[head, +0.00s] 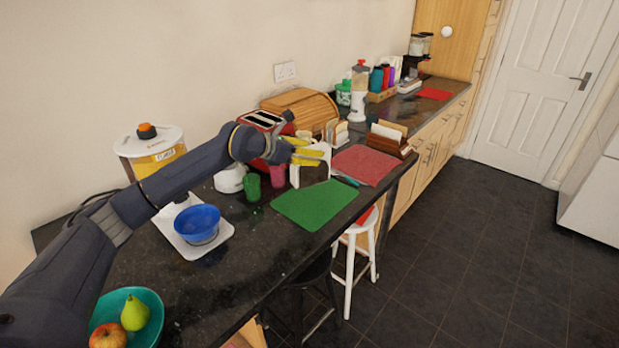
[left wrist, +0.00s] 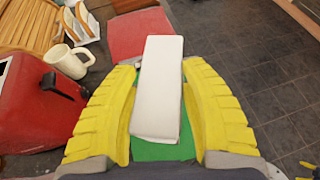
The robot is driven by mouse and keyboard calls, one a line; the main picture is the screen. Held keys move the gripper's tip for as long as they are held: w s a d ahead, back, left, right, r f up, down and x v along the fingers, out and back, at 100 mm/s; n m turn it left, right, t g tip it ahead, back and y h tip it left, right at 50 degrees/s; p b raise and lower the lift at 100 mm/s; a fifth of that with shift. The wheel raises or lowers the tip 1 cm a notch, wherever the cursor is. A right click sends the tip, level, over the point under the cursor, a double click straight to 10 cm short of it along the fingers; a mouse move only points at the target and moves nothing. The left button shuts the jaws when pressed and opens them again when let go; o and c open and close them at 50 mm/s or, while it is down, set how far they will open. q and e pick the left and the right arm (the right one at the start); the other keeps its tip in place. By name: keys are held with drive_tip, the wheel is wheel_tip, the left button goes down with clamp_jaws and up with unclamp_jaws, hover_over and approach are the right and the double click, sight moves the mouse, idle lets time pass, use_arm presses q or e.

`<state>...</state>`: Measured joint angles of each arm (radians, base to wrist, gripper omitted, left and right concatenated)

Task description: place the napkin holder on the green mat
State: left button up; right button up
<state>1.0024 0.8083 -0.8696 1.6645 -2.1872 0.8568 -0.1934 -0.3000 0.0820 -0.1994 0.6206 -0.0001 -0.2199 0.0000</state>
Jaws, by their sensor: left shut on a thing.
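The napkin holder (head: 312,172) is a white, upright block of napkins with a dark part at its side. My left gripper (head: 307,152) is shut on it, its yellow fingers on either side. In the left wrist view the white top of the holder (left wrist: 158,85) lies between the fingers (left wrist: 162,115). The green mat (head: 315,204) lies flat and bare on the dark counter, in front of the holder. Part of the mat (left wrist: 165,151) shows below the holder in the wrist view. I cannot tell whether the holder touches anything beneath. Yellow tips of my right gripper (left wrist: 306,165) barely show at the lower right corner.
A red mat (head: 368,165) lies beyond the green one, with a brown rack (head: 390,142) behind it. A green cup (head: 252,188), a pink cup (head: 277,177) and a red toaster (left wrist: 35,105) stand close by. A blue bowl (head: 197,225) sits nearer me. The counter's front edge is near the mat.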

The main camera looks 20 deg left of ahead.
sight(309, 176)
use_arm(q)
drive_tip(key=shift+f, duration=4.15)
drive_tip(key=shift+f, duration=0.1)
drive_tip(key=o, duration=1.4)
drive_tip(key=shift+o, duration=0.2)
drive_tip(key=shift+a, duration=0.1)
drive_tip(key=v, duration=1.2)
